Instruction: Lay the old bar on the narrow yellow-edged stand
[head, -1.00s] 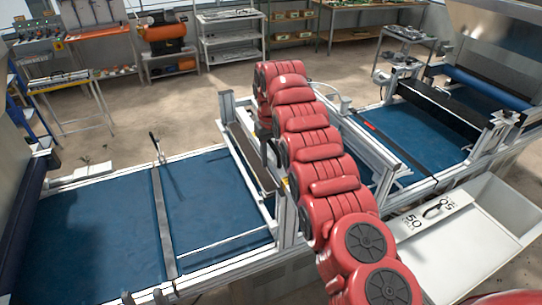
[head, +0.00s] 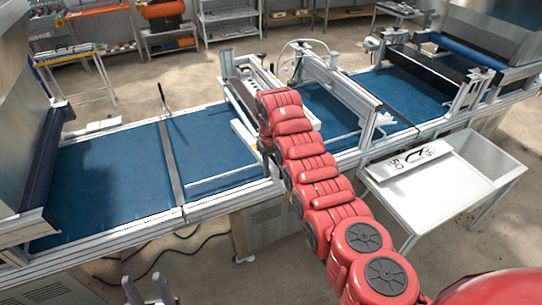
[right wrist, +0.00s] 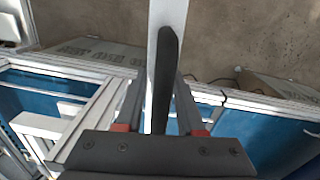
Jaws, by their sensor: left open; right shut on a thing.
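The old bar (right wrist: 165,14) is a pale strip with a dark handle (right wrist: 168,60) in the right wrist view. My right gripper (right wrist: 160,86) is shut on that handle; the bar runs away out of the top of that view. In the head view my red right arm hides this gripper and most of the bar, above the seeder's middle. My left gripper (head: 150,290) is open and empty at the bottom edge. The narrow stand with yellow edges (head: 72,54) is at the upper left, beyond the seeder.
The seeder's blue belt (head: 100,175) crosses the view, with metal frames (head: 340,85) around its middle. Shelves line the back. Open floor lies between the seeder and the stand.

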